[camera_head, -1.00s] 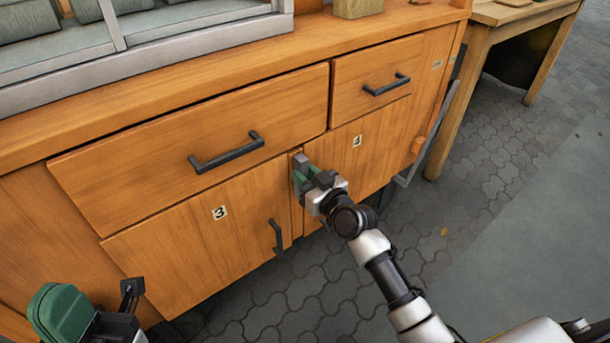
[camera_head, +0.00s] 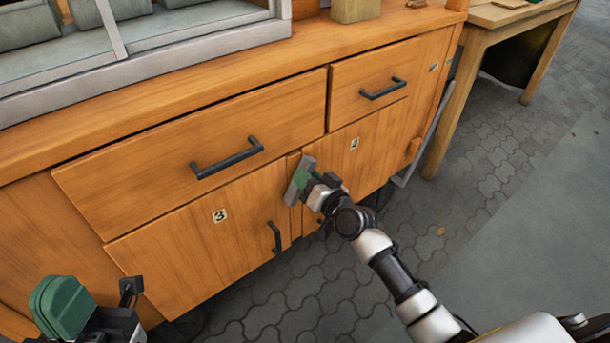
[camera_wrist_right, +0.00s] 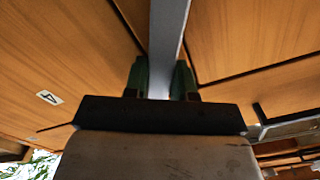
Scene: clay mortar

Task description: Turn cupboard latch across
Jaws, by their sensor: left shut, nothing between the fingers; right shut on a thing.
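The cupboard latch is a flat grey bar (camera_head: 306,164) at the seam between the two lower cupboard doors. It tilts in the head view, with its top leaning right. My right gripper (camera_head: 300,184) is shut on the latch. In the right wrist view the grey bar (camera_wrist_right: 167,35) runs up from between the two green fingers, and its lower end is hidden by the gripper body. My left gripper (camera_head: 62,300) is at the lower left with its green fingers shut and empty, away from the latch.
The left door (camera_head: 190,235) carries a number 3 and a dark handle (camera_head: 275,238). The right door (camera_head: 375,155) carries a number 4. Two shut drawers with dark handles (camera_head: 227,157) sit above. A wooden table (camera_head: 480,40) stands at the right. Paved floor (camera_head: 480,180) is clear.

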